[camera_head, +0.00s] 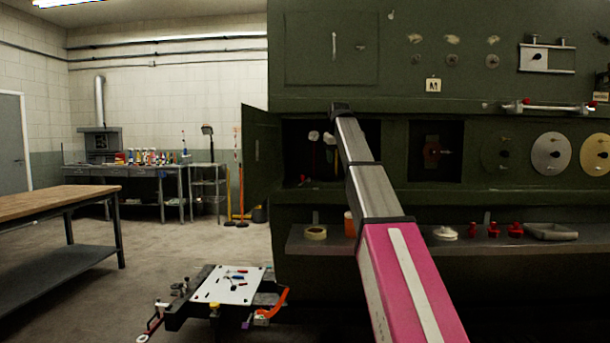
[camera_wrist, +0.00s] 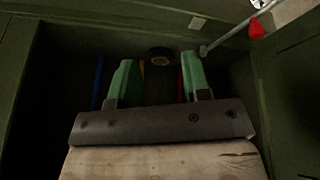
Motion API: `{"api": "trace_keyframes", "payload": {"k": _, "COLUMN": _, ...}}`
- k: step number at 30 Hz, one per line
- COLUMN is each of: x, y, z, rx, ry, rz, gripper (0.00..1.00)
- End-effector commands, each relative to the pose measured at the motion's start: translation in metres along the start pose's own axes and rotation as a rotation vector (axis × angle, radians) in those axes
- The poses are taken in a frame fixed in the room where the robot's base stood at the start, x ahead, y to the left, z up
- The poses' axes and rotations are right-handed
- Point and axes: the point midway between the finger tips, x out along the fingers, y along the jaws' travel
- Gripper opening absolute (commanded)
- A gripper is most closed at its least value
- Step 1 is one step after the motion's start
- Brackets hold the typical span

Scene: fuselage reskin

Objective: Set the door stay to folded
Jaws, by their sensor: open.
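The door stay appears to be the thin grey rod (camera_wrist: 228,36) in the wrist view, running along the opening's upper right edge, with a red knob (camera_wrist: 257,29) near its outer end. My gripper (camera_wrist: 156,72) is open, its two green fingers apart inside a dark green bay, with nothing between them that I can tell is held. The rod lies beyond and to the right of the fingers, apart from them. In the head view, the bay's door (camera_head: 260,155) stands open on the left. My arm covers part of the bay there, and my gripper is hidden.
A small bench with a white board (camera_head: 233,284) stands lower left.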

Motion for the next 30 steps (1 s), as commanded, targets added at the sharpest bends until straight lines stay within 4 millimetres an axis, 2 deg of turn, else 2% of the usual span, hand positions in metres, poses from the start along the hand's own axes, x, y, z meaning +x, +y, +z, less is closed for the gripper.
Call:
{"api": "trace_keyframes", "payload": {"k": 1, "x": -0.011, "y": -0.029, "z": -0.007, "rx": -0.044, "ry": 0.010, "rz": -0.044, "gripper": 0.44}}
{"api": "trace_keyframes", "payload": {"k": 3, "x": -0.022, "y": -0.059, "z": -0.013, "rx": -0.093, "ry": 0.020, "rz": -0.094, "gripper": 0.44}}
{"api": "trace_keyframes", "payload": {"k": 6, "x": -0.034, "y": -0.089, "z": -0.017, "rx": -0.141, "ry": 0.029, "rz": -0.144, "gripper": 0.44}}
{"api": "trace_keyframes", "payload": {"k": 8, "x": -0.038, "y": -0.099, "z": -0.018, "rx": -0.159, "ry": 0.032, "rz": -0.161, "gripper": 0.44}}
{"api": "trace_keyframes", "payload": {"k": 11, "x": -0.038, "y": -0.106, "z": -0.019, "rx": -0.172, "ry": 0.034, "rz": -0.175, "gripper": 0.44}}
{"api": "trace_keyframes", "payload": {"k": 14, "x": -0.030, "y": -0.108, "z": -0.019, "rx": -0.172, "ry": 0.033, "rz": -0.176, "gripper": 0.44}}
{"api": "trace_keyframes", "payload": {"k": 24, "x": 0.026, "y": -0.117, "z": -0.019, "rx": -0.170, "ry": 0.032, "rz": -0.174, "gripper": 0.44}}
{"api": "trace_keyframes", "payload": {"k": 30, "x": 0.053, "y": -0.122, "z": -0.020, "rx": -0.170, "ry": 0.033, "rz": -0.173, "gripper": 0.44}}
